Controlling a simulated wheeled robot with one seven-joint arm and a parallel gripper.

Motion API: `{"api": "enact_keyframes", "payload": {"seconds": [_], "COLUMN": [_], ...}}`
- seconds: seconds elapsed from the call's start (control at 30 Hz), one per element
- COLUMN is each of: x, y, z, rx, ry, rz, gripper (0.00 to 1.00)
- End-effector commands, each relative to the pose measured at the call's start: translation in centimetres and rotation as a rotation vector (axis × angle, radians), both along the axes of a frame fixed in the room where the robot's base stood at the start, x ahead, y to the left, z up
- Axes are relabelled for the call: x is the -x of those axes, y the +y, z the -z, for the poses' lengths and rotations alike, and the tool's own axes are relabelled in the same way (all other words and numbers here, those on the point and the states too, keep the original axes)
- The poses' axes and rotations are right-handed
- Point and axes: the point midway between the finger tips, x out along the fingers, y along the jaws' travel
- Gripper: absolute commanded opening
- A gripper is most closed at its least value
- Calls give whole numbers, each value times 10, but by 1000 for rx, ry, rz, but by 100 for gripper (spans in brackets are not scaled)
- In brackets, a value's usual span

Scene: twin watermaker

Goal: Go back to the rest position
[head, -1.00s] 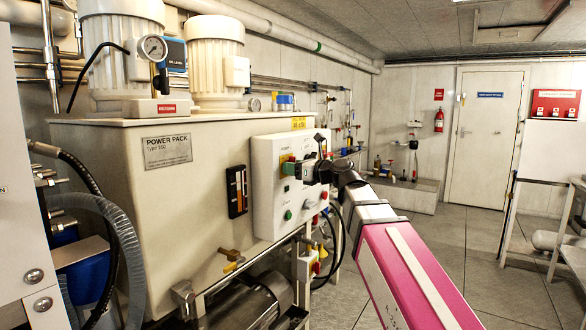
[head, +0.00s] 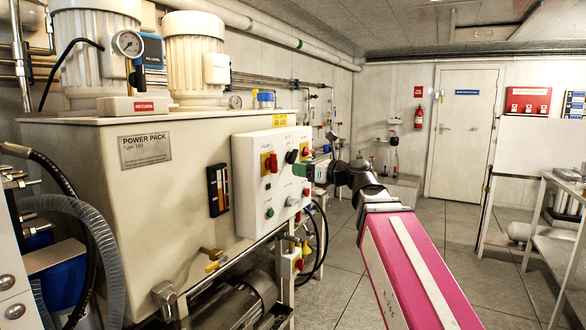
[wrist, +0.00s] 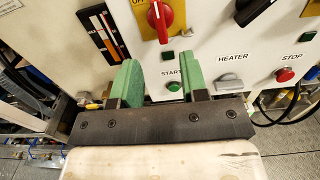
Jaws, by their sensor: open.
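My gripper (wrist: 155,80) is open and empty in the wrist view, its two green fingers apart in front of the control box. Between and beyond the fingers is the green START button (wrist: 174,86); no contact shows. In the head view my gripper (head: 311,172) is small and partly hidden by my own wrist, to the right of the control box (head: 245,185). My pink arm reaches in from the bottom right.
The power pack (head: 120,220) with two white motors fills the left. A red rotary switch (wrist: 165,14), a heater switch (wrist: 229,82) and a red STOP button (wrist: 285,74) sit on the panel. Open floor (head: 440,240) lies between.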

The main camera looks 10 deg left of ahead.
Motion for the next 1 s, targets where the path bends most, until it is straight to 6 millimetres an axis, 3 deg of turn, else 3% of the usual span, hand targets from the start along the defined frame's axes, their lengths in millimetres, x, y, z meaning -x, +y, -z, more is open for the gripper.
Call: {"api": "enact_keyframes", "payload": {"seconds": [0.4,0.53,0.67,1.0], "x": [1,-3,-14,-33], "y": [-4,-7,-17,-69], "z": [0,15,59,221], "rx": [1,48,199,770], "ry": [-1,-27,-114,-422], "rz": [0,9,24,-85], "gripper": [40,40,40,40]}}
